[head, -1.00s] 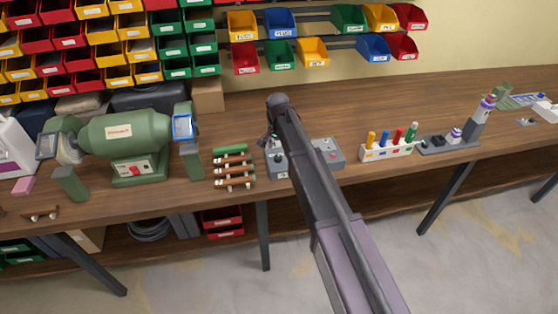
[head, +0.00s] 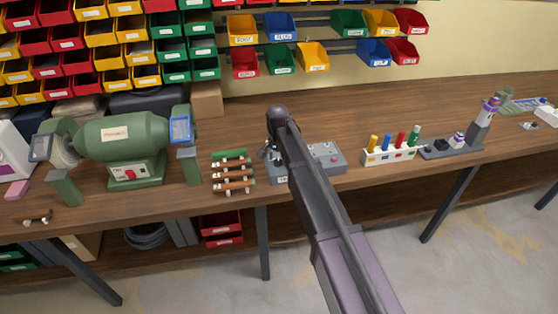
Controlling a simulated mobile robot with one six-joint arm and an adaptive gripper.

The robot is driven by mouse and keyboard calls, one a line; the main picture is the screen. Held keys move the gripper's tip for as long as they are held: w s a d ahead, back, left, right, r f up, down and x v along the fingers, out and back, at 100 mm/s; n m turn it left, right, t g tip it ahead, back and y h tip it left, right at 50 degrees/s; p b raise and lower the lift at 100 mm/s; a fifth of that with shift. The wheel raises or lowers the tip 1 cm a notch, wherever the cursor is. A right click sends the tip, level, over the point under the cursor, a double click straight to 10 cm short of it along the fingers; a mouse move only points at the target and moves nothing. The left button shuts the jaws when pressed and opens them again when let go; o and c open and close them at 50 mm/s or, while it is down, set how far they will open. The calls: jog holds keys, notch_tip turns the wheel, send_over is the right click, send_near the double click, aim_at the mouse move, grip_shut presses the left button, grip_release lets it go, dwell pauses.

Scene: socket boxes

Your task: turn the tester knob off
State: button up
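The tester is a grey box (head: 333,166) on the bench, with a small red part on its top right. My arm crosses in front of its middle, and the knob cannot be made out. My gripper (head: 270,155) is small and dark at the left of my arm, over or beside the box's left end. My wrist hides most of it, so its fingers and any contact are unclear.
A rack of wooden-handled pieces (head: 232,172) stands close left of the tester, with a green bench grinder (head: 125,140) beyond. A white holder with coloured markers (head: 388,157) stands to the right. Bare bench lies behind the tester.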

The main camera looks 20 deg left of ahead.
grip_shut()
jog(key=shift+d, duration=0.2)
jog(key=shift+a, duration=0.15)
jog(key=shift+n, duration=0.4)
jog(key=n, duration=1.1)
